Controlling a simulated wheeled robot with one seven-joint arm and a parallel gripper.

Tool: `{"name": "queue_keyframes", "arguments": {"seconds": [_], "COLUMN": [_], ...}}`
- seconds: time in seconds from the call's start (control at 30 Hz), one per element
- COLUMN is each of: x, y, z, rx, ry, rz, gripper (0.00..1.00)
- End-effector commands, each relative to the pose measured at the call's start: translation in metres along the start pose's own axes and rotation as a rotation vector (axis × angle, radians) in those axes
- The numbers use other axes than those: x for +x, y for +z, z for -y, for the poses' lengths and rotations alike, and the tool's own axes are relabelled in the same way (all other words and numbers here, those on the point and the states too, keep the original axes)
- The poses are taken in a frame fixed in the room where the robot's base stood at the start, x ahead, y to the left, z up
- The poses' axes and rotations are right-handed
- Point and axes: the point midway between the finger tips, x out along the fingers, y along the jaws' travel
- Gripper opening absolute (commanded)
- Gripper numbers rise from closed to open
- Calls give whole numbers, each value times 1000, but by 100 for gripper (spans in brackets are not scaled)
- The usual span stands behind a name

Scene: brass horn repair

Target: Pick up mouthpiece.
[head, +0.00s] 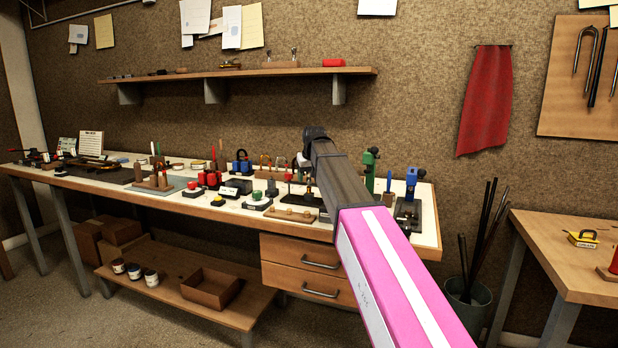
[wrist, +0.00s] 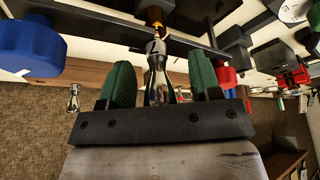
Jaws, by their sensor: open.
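A shiny silver mouthpiece (wrist: 157,82) shows in the wrist view, between the two green fingers of my gripper (wrist: 160,66). The fingers are open, with a gap on each side of it. Its near end is hidden behind the dark gripper body, and its far end meets a small orange-yellow piece by a dark bar. In the head view my gripper (head: 307,160) is over the right part of the workbench (head: 232,216). My arm covers part of the bench there, and I cannot make out the mouthpiece in that view.
A blue round part (wrist: 28,47) is close on the left in the wrist view, and red parts (wrist: 226,76) are on the right. Green (head: 370,168) and blue (head: 411,182) tools stand upright beside my arm. A shelf (head: 230,74) hangs above the bench. Small tools crowd the benchtop.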

Motion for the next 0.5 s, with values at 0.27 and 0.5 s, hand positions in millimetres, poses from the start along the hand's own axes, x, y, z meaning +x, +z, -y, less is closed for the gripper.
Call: {"name": "queue_keyframes", "arguments": {"seconds": [0.27, 0.5], "x": [0, -1], "y": [0, 0], "z": [0, 0], "rx": [0, 0], "ry": [0, 0], "rz": [0, 0], "gripper": [3, 3]}}
